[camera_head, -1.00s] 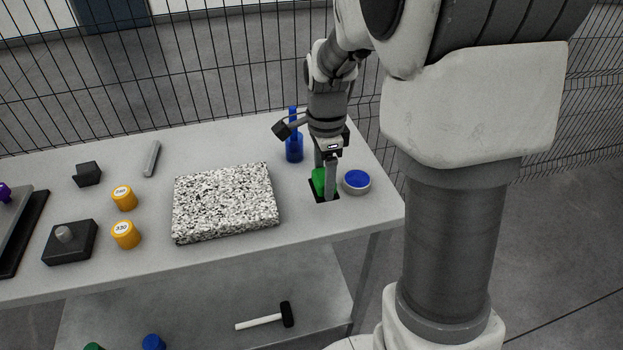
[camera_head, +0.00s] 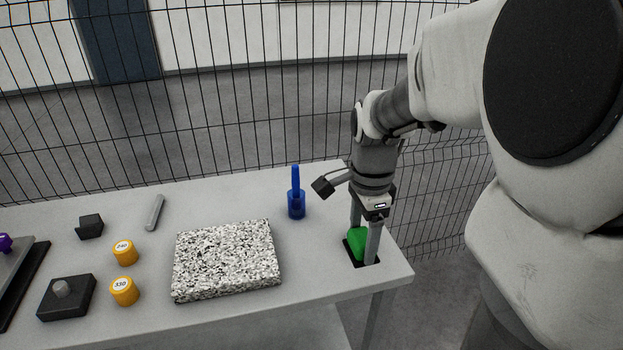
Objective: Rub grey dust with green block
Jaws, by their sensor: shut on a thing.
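The green block (camera_head: 357,243) is between the two fingers of my gripper (camera_head: 362,245), which is shut on it. A flat black square (camera_head: 360,262) shows directly under the block, at the right end of the table. I cannot tell whether it touches the tabletop. No grey dust can be made out. A black-and-white speckled slab (camera_head: 226,260) lies on the table to the left of my gripper. The blue-topped round tin from the earlier frame does not show now.
Left of the slab are two yellow weights (camera_head: 124,291) (camera_head: 125,252), a black block with a grey knob (camera_head: 67,297), a grey rod (camera_head: 155,212) and a small black block (camera_head: 90,227). A wire fence (camera_head: 230,120) runs behind the table (camera_head: 330,305).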

